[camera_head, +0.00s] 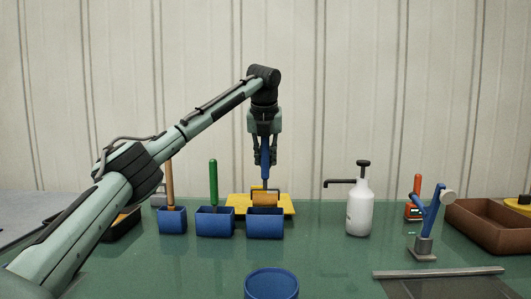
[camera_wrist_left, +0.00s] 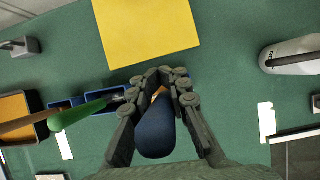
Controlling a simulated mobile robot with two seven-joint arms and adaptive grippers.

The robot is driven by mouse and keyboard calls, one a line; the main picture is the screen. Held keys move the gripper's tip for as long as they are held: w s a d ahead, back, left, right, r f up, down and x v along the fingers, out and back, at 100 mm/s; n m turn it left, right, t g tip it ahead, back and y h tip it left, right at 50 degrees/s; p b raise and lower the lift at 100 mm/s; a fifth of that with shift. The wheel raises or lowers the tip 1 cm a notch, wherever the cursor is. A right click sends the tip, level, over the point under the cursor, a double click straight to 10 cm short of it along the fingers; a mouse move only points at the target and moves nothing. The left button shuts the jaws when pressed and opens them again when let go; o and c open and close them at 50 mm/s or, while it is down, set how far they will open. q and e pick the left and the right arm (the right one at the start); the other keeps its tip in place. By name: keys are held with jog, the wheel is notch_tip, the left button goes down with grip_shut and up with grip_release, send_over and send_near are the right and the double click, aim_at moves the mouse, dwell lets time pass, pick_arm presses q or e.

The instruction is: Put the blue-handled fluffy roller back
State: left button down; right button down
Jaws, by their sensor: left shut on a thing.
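The blue-handled roller (camera_head: 266,168) hangs upright under my left gripper (camera_head: 265,150), which is shut on its blue handle. Its tan roller head (camera_head: 265,198) is at the rim of the rightmost blue box (camera_head: 265,226). The lower part of the head is hidden by the box's front wall, and I cannot tell whether it touches the bottom. In the left wrist view the blue handle (camera_wrist_left: 155,132) lies between the fingers of the gripper (camera_wrist_left: 166,76), and the head is mostly hidden. My right gripper is not in view.
Left of it stand a blue box (camera_head: 215,222) with a green-handled tool (camera_head: 213,183) and another (camera_head: 172,221) with a wooden-handled one. A yellow sheet (camera_head: 238,206) lies behind. A white pump bottle (camera_head: 360,212) stands right; a round blue container (camera_head: 271,285) is in front.

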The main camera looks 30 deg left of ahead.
aim_at(266, 183)
pick_arm(q)
notch_tip(266, 183, down, 5)
jog(key=shift+r, duration=0.1)
jog(key=shift+f+p, duration=0.35)
jog(key=shift+f, duration=0.4)
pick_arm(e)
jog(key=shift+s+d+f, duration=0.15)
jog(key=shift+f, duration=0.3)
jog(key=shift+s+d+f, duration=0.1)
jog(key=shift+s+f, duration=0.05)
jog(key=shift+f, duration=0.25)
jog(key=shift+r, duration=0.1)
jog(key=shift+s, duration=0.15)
